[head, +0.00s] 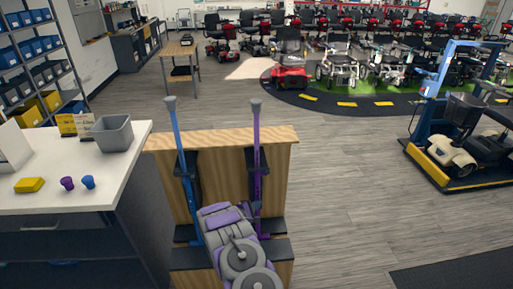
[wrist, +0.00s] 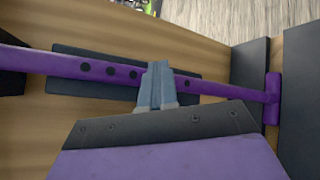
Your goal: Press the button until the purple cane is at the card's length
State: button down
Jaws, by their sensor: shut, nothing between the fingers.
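The purple cane (head: 257,150) stands upright at the right of a wooden stand, and the blue cane (head: 176,140) at its left. In the wrist view the purple cane (wrist: 215,90) runs across the picture, with several dark holes along its tube. My gripper (wrist: 160,68) is shut and empty, its fingertips over the tube between the holes. They hide part of the tube; I cannot tell whether they touch it or a button.
The wooden stand (head: 222,139) has dark brackets and ledges near the canes. The white counter (head: 60,196) at left holds a grey bin (head: 112,133), a yellow block (head: 29,185) and purple and blue knobs. Open floor (head: 350,180) lies to the right; a scooter on a blue lift stands beyond.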

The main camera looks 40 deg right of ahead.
jog(key=shift+w+r, duration=0.35)
dwell(0.7)
jog(key=shift+s, duration=0.15)
jog(key=shift+s+a+f+p, duration=0.15)
jog(key=shift+s+f+p, duration=0.15)
jog(key=shift+s, duration=0.25)
jog(key=shift+a, duration=0.15)
jog(key=s+a+p, duration=0.2)
jog(key=s+a, duration=0.1)
jog(key=s, duration=0.2)
jog(key=shift+s, duration=0.2)
dwell(1.1)
